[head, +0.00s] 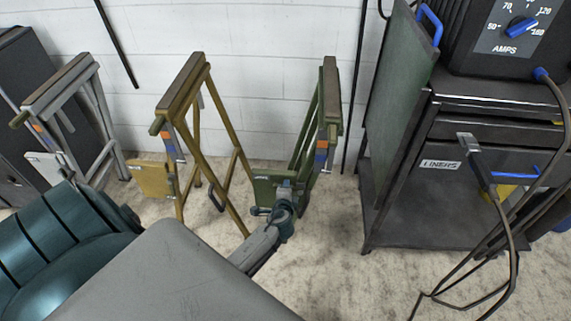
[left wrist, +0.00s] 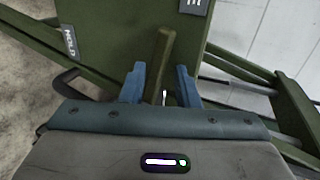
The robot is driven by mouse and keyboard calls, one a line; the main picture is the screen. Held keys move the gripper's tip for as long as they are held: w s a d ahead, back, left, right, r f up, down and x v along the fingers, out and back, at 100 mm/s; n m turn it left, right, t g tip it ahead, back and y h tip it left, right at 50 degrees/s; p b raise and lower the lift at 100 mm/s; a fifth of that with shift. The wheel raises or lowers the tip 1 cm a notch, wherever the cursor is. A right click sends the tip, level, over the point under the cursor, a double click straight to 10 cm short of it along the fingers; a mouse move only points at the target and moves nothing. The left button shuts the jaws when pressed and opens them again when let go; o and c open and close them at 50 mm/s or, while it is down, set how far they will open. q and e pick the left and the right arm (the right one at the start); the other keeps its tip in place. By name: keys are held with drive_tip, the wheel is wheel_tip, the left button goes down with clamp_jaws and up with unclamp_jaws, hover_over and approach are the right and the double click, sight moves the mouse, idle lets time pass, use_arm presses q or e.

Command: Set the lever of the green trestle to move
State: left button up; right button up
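The green trestle (head: 318,130) stands at the right of the trestles in the head view, with a green plate (head: 266,187) low on its near side. In the left wrist view, the olive lever (left wrist: 161,58) stands in front of that plate. A HOLD label (left wrist: 69,42) is left of it; another label (left wrist: 194,6), cut off by the top edge, is upper right. My left gripper (left wrist: 160,85) has its blue fingers apart, one on either side of the lever. It also shows at the plate in the head view (head: 284,190). My right gripper is not in view.
A yellow trestle (head: 181,90) and a grey trestle (head: 62,90) stand to the left. A dark cart (head: 415,230) with a welding machine (head: 515,40) stands at right, with loose cables (head: 512,245). Bare floor (head: 330,250) lies between the green trestle and the cart.

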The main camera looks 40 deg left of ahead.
use_arm(q)
drive_tip(key=shift+s+d, duration=0.1)
